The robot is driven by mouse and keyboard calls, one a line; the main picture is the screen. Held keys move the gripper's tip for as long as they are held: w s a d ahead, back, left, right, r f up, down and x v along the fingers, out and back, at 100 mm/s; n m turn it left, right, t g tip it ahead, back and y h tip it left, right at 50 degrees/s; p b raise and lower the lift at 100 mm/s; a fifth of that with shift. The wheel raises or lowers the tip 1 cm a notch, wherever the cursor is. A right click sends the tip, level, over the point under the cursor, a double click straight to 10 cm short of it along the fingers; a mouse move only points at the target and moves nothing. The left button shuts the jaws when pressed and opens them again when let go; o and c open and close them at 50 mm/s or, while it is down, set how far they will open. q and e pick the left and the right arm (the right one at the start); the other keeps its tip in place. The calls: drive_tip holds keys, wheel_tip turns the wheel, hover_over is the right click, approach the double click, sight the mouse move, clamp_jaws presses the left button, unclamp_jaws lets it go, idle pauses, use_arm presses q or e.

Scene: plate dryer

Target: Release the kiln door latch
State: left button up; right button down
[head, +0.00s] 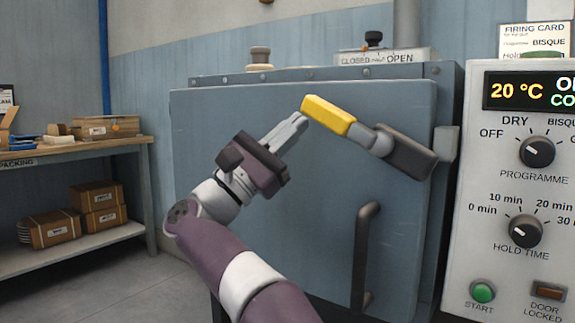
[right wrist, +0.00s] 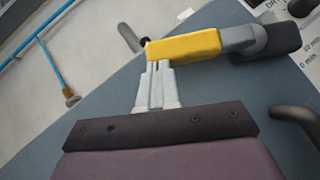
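The kiln door latch (head: 330,115) is a lever with a yellow grip, a grey arm and a dark block at the door's upper right. It slants up to the left in the head view. My right gripper (head: 304,120) has its fingers together, with the tips at the yellow grip's free left end; it looks shut with nothing between the fingers. In the right wrist view, the fingertips (right wrist: 158,66) meet the lower edge of the yellow grip (right wrist: 184,47) near its left end; whether they touch is unclear. The blue-grey kiln door (head: 270,220) looks closed. My left gripper is out of view.
A dark vertical door handle (head: 364,255) is below the latch. The control panel (head: 515,180) stands at the right, reading 20 °C. A sign (head: 382,57) reading CLOSED and OPEN is on the kiln top. A packing bench (head: 75,155) with boxes is at the left.

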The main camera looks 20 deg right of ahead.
wheel_tip(320, 180, up, 3)
drive_tip(key=m+g+p, duration=0.2)
drive_tip(key=m+g, duration=0.1)
drive_tip(key=shift+s+d+f+y, duration=0.1)
drive_tip(key=shift+s+d+y, duration=0.05)
drive_tip(key=shift+y, duration=0.15)
drive_tip(key=shift+s+d+r+m+g+y+p, duration=0.15)
drive_tip(key=shift+s+d+r+m+g+p, duration=0.15)
drive_tip(key=shift+s+r+m+g+p, duration=0.25)
drive_tip(key=shift+s+d+r+m+g+y+p, duration=0.1)
drive_tip(key=shift+d+r+m+p, duration=0.15)
drive_tip(key=shift+r+m, duration=0.35)
drive_tip(key=shift+s+d+r+m+g+y+p, duration=0.15)
drive_tip(key=shift+s+d+r+m+g+p, duration=0.2)
drive_tip(key=shift+r, duration=0.6)
drive_tip(key=shift+s, duration=0.1)
